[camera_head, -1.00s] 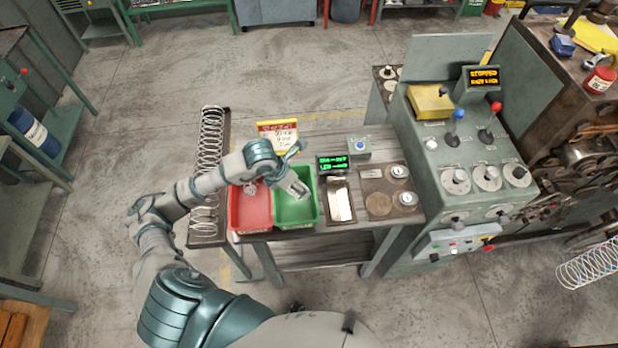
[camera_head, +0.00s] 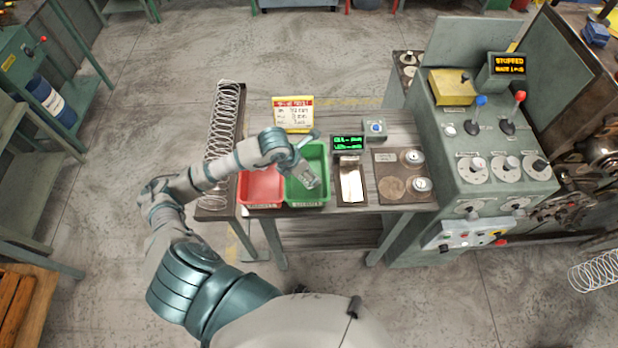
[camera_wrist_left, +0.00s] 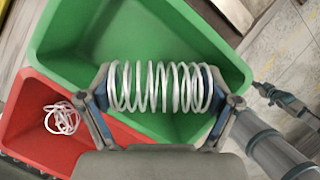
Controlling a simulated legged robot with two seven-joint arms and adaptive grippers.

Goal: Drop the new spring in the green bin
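A silver coil spring (camera_wrist_left: 160,88) is held lengthwise between the two fingers of my left gripper (camera_wrist_left: 160,92), seen in the left wrist view. Behind the spring in that view is the green bin (camera_wrist_left: 190,30), whose visible floor is bare. In the head view my left gripper (camera_head: 306,178) is over the green bin (camera_head: 318,155), and the spring is hard to make out there. Whether the spring touches the bin cannot be told.
The red bin (camera_head: 260,188), with a tangled wire piece (camera_wrist_left: 62,118) inside, adjoins the green bin on its left. A sign (camera_head: 293,113) stands behind them. A small scale with a green display (camera_head: 348,143) sits to the right, near the control console (camera_head: 500,140). A long spring (camera_head: 222,130) lies left.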

